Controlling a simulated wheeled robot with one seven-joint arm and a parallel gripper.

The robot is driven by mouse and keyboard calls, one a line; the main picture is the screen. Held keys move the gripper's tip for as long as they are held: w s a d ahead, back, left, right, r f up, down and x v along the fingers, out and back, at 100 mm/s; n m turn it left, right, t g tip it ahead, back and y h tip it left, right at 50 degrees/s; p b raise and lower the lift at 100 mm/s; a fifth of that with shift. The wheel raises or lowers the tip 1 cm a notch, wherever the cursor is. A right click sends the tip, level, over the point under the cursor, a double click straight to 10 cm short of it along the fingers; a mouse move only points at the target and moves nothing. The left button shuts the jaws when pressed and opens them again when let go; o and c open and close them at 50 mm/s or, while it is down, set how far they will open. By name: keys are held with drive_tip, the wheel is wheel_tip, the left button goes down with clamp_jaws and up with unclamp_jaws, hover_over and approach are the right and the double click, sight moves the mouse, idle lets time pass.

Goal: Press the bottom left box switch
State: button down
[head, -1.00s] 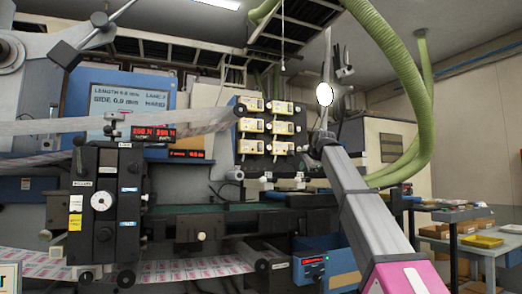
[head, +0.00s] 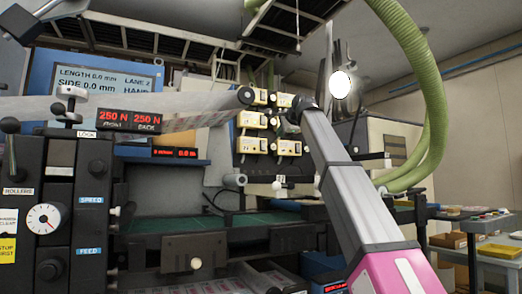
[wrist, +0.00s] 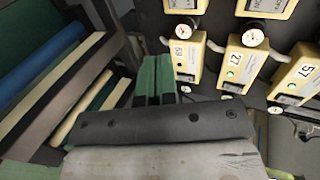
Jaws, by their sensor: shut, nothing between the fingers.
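The bank of cream box switches stands on a dark panel in the head view, its right side partly hidden by my arm. The bottom left box switch (head: 250,145) is at the panel's lower left corner. Contact is not visible.
The machine's control block with a white dial (head: 44,218) and lettered levers stands at left. A printed web (head: 190,108) runs toward the panel's left edge. A thick green hose (head: 425,90) hangs at right. A side table (head: 490,250) with trays stands at far right.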

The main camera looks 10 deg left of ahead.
sight(264, 148)
drive_tip(key=shift+w+a+r, duration=0.2)
drive_tip(key=shift+r, duration=0.05)
drive_tip(key=x, duration=0.9)
drive_tip(key=r+x, duration=0.1)
drive_tip(key=x, duration=0.3)
drive_tip(key=shift+w+a+f, duration=0.15)
drive_tip(key=shift+w+a, duration=0.15)
drive_tip(key=shift+w, duration=0.15)
drive_tip(key=shift+w+a+f, duration=0.1)
drive_tip(key=shift+w+a, duration=0.1)
drive_tip(key=shift+w, duration=0.05)
